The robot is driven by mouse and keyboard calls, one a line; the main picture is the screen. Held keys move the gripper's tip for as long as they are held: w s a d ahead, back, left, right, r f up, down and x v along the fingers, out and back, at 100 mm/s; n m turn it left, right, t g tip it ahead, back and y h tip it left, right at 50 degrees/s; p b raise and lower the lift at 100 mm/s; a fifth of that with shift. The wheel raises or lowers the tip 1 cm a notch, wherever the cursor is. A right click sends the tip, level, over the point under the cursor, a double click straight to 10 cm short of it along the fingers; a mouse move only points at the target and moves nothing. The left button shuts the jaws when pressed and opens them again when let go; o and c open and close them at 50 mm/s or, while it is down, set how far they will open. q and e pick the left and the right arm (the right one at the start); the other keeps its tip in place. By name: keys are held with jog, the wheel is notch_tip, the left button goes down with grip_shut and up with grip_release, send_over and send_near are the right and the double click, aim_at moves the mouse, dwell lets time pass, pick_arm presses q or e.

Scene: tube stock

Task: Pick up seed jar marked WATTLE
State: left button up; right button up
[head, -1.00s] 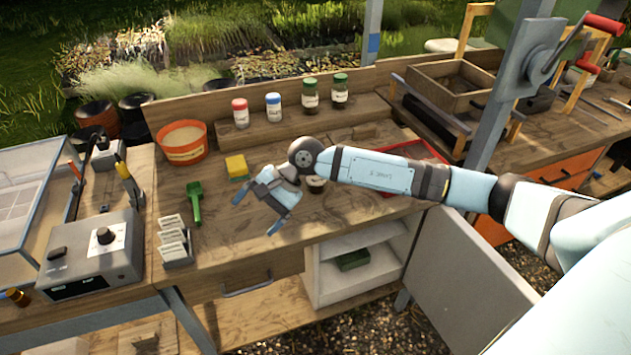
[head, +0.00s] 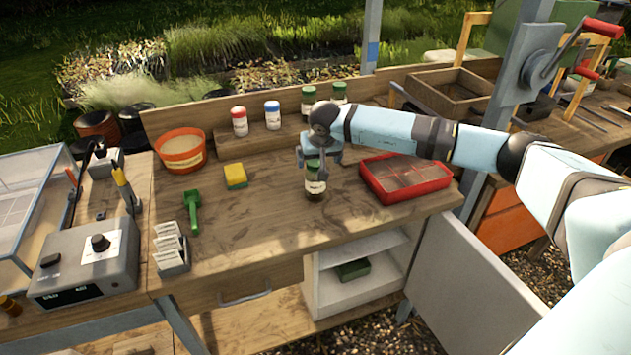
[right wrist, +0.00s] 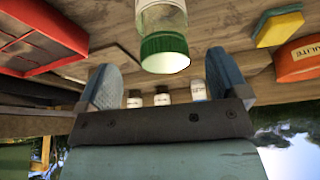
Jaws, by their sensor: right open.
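A jar with a green lid and pale label (head: 315,187) stands upright on the bench top, apart from the other jars. My right gripper (head: 318,157) is open at the jar's lid, and the arm comes in from the right. In the right wrist view the gripper's two fingers (right wrist: 163,66) stand wide apart, with the green-lidded jar (right wrist: 164,45) between them and a gap on each side. The writing on its label is too small to read. My left gripper is not in view.
On the raised back shelf stand a red-lidded jar (head: 239,122), a blue-lidded jar (head: 273,116) and two green-lidded jars (head: 308,100). A red tray (head: 445,183) lies right of the jar. A yellow sponge (head: 235,177) and green trowel (head: 193,208) lie left.

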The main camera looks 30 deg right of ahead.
jog(key=x, duration=0.5)
jog(key=shift+w+f+p, duration=0.15)
jog(key=shift+w+p, duration=0.25)
jog(key=shift+a, duration=0.1)
jog(key=shift+c, duration=0.3)
jog(key=c, duration=1.1)
